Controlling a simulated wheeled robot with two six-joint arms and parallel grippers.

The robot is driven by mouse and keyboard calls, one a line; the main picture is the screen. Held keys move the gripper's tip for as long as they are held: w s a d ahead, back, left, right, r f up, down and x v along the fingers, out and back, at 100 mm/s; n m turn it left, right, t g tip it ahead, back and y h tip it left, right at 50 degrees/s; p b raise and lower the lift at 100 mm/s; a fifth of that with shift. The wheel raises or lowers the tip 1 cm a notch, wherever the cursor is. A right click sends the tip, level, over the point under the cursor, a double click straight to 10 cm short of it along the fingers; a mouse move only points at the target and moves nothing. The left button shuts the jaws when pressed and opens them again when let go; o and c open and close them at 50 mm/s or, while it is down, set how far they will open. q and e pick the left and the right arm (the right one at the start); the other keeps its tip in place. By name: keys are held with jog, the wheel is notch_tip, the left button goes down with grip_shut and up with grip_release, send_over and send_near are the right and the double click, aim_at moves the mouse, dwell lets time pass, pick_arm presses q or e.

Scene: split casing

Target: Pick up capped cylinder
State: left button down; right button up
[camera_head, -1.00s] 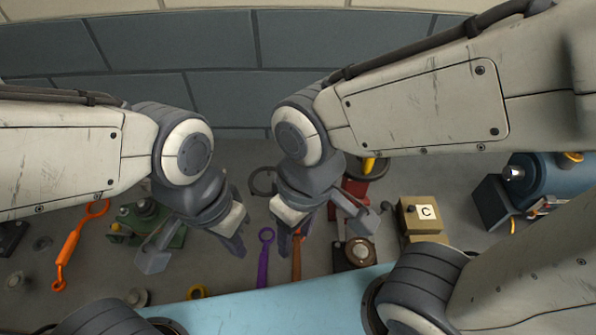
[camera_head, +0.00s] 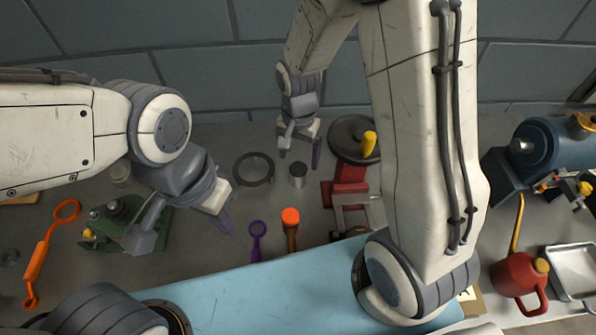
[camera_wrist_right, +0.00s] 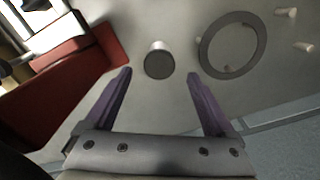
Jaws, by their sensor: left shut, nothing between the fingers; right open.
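The capped cylinder (camera_head: 298,176) is a short, dark grey piece with a lighter top, standing on the grey bench. It also shows in the right wrist view (camera_wrist_right: 159,58), ahead of and between the fingertips. My right gripper (camera_head: 300,158) is open and empty, just behind and above the cylinder in the head view. In the right wrist view its two purple-grey fingers (camera_wrist_right: 159,76) are spread apart, with no visible contact. My left gripper (camera_head: 227,224) is shut and empty, to the left and nearer, by the green machine (camera_head: 128,222).
A dark ring (camera_head: 254,185) lies left of the cylinder; a red press (camera_head: 350,185) stands to its right. A purple wrench (camera_head: 257,240) and an orange-topped tool (camera_head: 291,222) lie in front. A red oil can (camera_head: 515,278) and a metal tray (camera_head: 578,270) are at right.

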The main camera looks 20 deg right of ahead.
aim_at(299, 174)
jog(key=shift+s+f+p, duration=0.1)
jog(key=shift+f+p, duration=0.5)
jog(key=shift+f, duration=3.4)
grip_shut()
jog(key=shift+r, duration=0.1)
